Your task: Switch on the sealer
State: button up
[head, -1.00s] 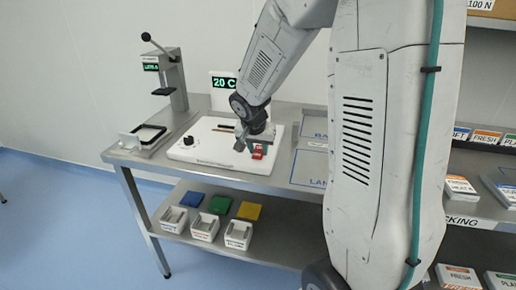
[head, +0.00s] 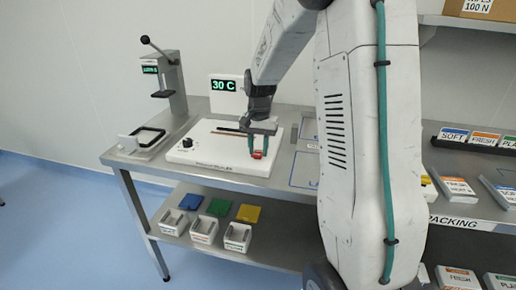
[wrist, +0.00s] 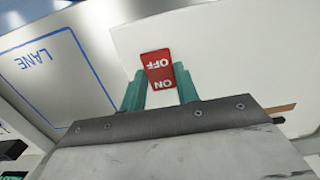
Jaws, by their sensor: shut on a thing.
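The sealer (head: 212,160) is a flat white box on the steel table, with a black knob (head: 187,143) and a brown strip along its back. Its display (head: 223,86) stands behind it and reads 30 C in green. A red rocker switch (head: 258,155) marked ON and OFF is at the sealer's right end; it also shows in the wrist view (wrist: 159,70). My gripper (head: 260,149) points down at the switch. Its teal fingers, also in the wrist view (wrist: 159,88), are on either side of the switch and shut on it.
A lever press (head: 171,80) and a black-framed tray (head: 145,138) stand left of the sealer. Blue-outlined lanes (head: 305,170) lie right of it. The lower shelf holds white bins (head: 203,232) and coloured pads (head: 219,206). Labelled packs (head: 455,188) fill the right rack.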

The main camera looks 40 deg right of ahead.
aim_at(259, 152)
jog(key=o, duration=1)
jog(key=shift+r, duration=0.1)
jog(key=r, duration=0.7)
jog(key=shift+w+d+r, duration=0.2)
jog(key=shift+d+r, duration=0.05)
jog(key=shift+r, duration=0.05)
